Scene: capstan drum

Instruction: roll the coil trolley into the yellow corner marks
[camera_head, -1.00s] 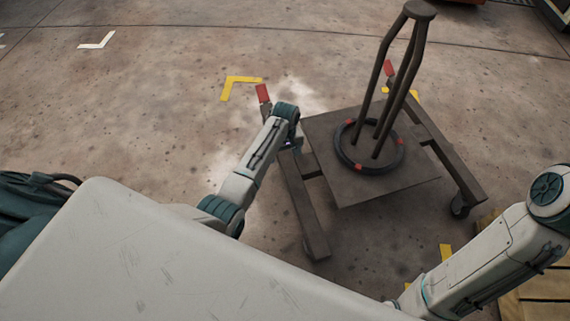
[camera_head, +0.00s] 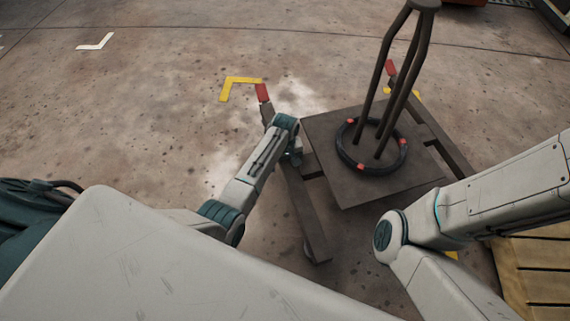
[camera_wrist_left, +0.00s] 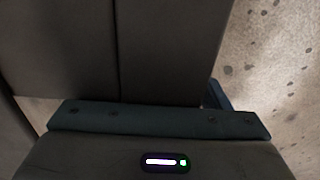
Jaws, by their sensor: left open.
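The coil trolley (camera_head: 340,185) is a dark brown frame with a square deck, red-tipped rails and tall bent posts. A black coil (camera_head: 347,157) with red marks lies around the feet of the posts. One yellow corner mark (camera_head: 240,81) lies beside the left red tip; another (camera_head: 388,90) is partly covered near the right rail. A yellow bit (camera_head: 452,255) shows behind my right arm. My left gripper (camera_head: 293,157) is open at the trolley's left rail; contact is unclear. Dark brown surfaces fill much of the left wrist view (camera_wrist_left: 165,50). My right gripper is out of view.
A yellow slatted platform (camera_head: 540,270) stands at the lower right, under my right arm. A white corner mark (camera_head: 97,41) lies on the floor at the far left. The concrete floor (camera_head: 160,110) left of the trolley is clear.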

